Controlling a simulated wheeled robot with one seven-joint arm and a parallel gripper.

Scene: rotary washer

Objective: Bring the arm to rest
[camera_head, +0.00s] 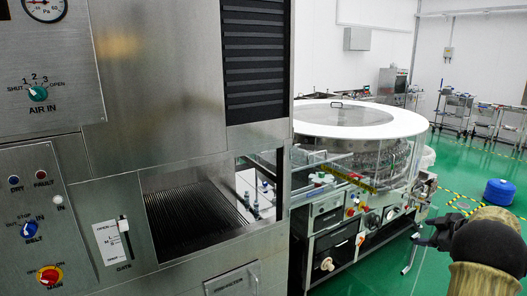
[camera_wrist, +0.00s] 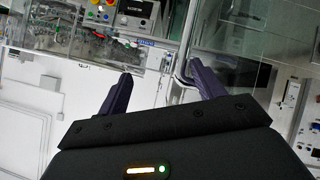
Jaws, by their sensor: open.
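My gripper (camera_head: 427,233) shows at the right of the head view, at the end of my dark, rounded arm link. It is out in front of the rotary washer (camera_head: 362,119) and apart from it, over the green floor. In the wrist view my gripper (camera_wrist: 157,82) has its two dark fingers spread apart, with nothing between them. The washer is a round machine with a white ring top and a clear wall. Part of it also shows, tilted, at the top left of the wrist view (camera_wrist: 75,40).
A large steel cabinet (camera_head: 175,80) with knobs and an open belt bay fills the left of the head view. A blue drum (camera_head: 498,192) stands on the floor at the right. Steel carts (camera_head: 458,108) line the back wall. The green floor between is mostly clear.

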